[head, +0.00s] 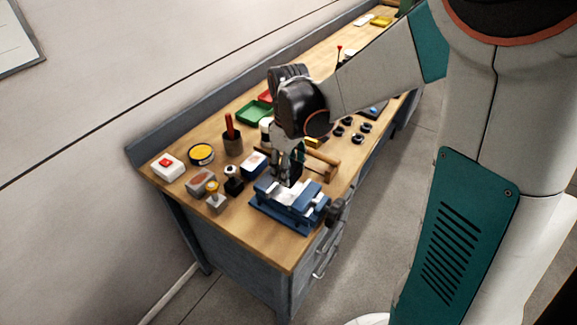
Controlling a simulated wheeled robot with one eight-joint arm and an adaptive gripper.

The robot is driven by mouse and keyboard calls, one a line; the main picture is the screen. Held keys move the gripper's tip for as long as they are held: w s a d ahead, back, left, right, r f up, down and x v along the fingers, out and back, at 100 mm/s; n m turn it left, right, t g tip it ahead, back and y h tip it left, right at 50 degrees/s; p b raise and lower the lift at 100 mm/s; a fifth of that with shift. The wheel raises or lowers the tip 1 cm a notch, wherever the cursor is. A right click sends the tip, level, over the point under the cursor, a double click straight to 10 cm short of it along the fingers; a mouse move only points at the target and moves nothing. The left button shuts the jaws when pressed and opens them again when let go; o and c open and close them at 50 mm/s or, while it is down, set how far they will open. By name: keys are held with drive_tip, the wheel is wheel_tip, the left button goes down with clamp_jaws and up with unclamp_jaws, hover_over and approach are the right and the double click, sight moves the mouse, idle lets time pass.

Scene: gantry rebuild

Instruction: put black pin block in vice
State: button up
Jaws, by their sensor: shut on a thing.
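A blue vice (271,212) with pale metal jaws stands at the front edge of the wooden bench. My gripper (288,174) points down over the back of the vice and is shut on a dark block (292,177), which I take to be the black pin block. The fingers partly hide the block. It is low over the vice jaws, but I cannot tell whether it touches them or is between them.
The bench's front left corner is clear.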

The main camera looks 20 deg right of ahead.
drive_tip(key=shift+f+b, duration=1.95)
drive_tip(key=shift+f, duration=0.75)
drive_tip(key=o, duration=1.4)
wheel_tip(320, 180, up, 12)
drive_tip(key=shift+s, duration=0.2)
drive_tip(key=s+m+t, duration=0.2)
drive_tip(key=s, duration=0.3)
drive_tip(key=s+r+m+t, duration=0.1)
drive_tip(key=s+m+t, duration=0.1)
drive_tip(key=s, duration=0.2)
drive_tip(key=s+m+t, duration=0.3)
drive_tip(key=s, duration=0.2)
drive_tip(key=shift+s+r, duration=0.3)
